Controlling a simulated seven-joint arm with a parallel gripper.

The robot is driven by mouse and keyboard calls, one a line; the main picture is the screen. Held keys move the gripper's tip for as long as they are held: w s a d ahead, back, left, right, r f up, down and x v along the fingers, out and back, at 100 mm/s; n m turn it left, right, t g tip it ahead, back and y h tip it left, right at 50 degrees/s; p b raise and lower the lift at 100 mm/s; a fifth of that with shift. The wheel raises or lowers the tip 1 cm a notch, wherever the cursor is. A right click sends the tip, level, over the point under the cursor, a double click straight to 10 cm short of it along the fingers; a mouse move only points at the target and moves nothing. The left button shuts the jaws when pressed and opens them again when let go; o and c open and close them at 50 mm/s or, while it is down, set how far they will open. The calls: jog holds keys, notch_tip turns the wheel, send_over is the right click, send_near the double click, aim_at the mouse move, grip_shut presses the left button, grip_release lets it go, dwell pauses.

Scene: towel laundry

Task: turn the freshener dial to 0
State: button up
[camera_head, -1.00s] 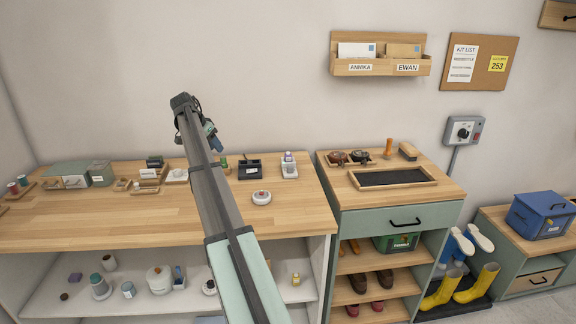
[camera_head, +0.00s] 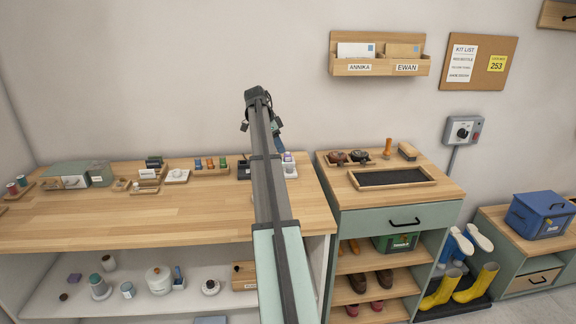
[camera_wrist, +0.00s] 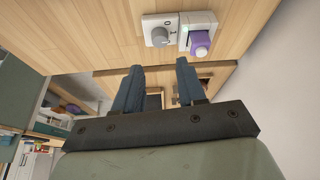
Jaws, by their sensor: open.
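The freshener appears to be the white unit (camera_head: 290,168) near the bench's right end, partly hidden behind my arm. The wrist view shows a grey round dial (camera_wrist: 157,30) on a pale base, beside a white holder with a purple cylinder (camera_wrist: 199,43). A small round mark shows near the dial, but the dial's setting is not readable. My gripper (camera_wrist: 158,68) is open and empty, with its two blue-grey fingers apart from the dial. In the head view my arm's dark end is raised above the bench's back edge, and its fingertips are not clear.
The wooden bench (camera_head: 130,215) has a clear middle. A wall box with a dark dial (camera_head: 462,131) and a low tray (camera_head: 392,178) are at right.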

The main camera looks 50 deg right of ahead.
aim_at(290, 167)
jog(key=x, duration=1)
jog(key=shift+c, duration=0.2)
jog(key=shift+w, duration=0.1)
grip_shut()
jog(key=shift+n, duration=0.4)
jog(key=n, duration=0.1)
jog(key=n+t, duration=0.1)
jog(key=n, duration=0.1)
jog(key=n+t+h, duration=0.1)
jog(key=shift+s+n, duration=0.25)
jog(key=shift+n, duration=0.05)
jog(key=n+t, duration=0.1)
jog(key=n, duration=0.2)
jog(key=n+t, duration=0.1)
jog(key=n, duration=0.2)
jog(key=shift+s+n+t, duration=0.1)
jog(key=shift+n+t, duration=0.2)
